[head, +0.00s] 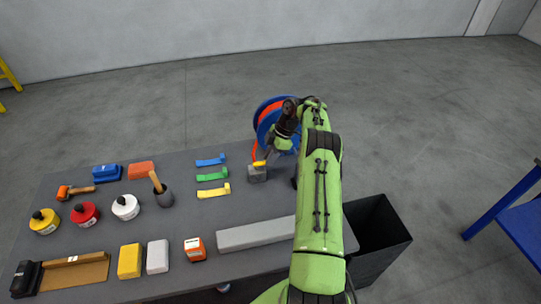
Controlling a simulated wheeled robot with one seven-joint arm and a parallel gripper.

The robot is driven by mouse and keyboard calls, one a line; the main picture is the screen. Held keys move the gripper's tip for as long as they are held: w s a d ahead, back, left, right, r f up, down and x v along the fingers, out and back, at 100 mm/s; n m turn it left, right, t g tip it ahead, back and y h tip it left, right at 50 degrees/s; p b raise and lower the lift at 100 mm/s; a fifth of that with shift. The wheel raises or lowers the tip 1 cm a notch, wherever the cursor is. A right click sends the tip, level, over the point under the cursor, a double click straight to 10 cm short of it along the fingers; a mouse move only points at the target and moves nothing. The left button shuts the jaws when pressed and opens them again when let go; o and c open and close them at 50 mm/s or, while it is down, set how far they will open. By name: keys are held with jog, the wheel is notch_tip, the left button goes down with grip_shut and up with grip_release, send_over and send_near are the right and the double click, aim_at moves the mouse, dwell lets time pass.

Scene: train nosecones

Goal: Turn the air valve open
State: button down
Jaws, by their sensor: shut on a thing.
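The air valve is a small grey block (257,175) with a yellow handle (259,163) on top. It stands on the dark table, near its far edge. My gripper (268,154) reaches down from the far right side and is shut at the yellow handle. The fingertips are small and partly hidden, so the exact grip is hard to make out. An orange hose (254,150) runs from the valve up to a blue and orange reel (263,114) behind it, partly covered by my wrist.
Blue, green and yellow clips (213,192) lie just left of the valve. A long grey bar (256,233) lies in front. Bottles, a mallet, blocks and a brush fill the table's left (100,231). A black bin (378,238) stands right of my arm.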

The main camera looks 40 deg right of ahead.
jog(key=c, duration=1.1)
grip_release()
jog(key=p+v, duration=0.4)
jog(key=v, duration=1.2)
jog(key=shift+w+a+p, duration=0.1)
jog(key=shift+p, duration=0.3)
jog(key=shift+f, duration=0.1)
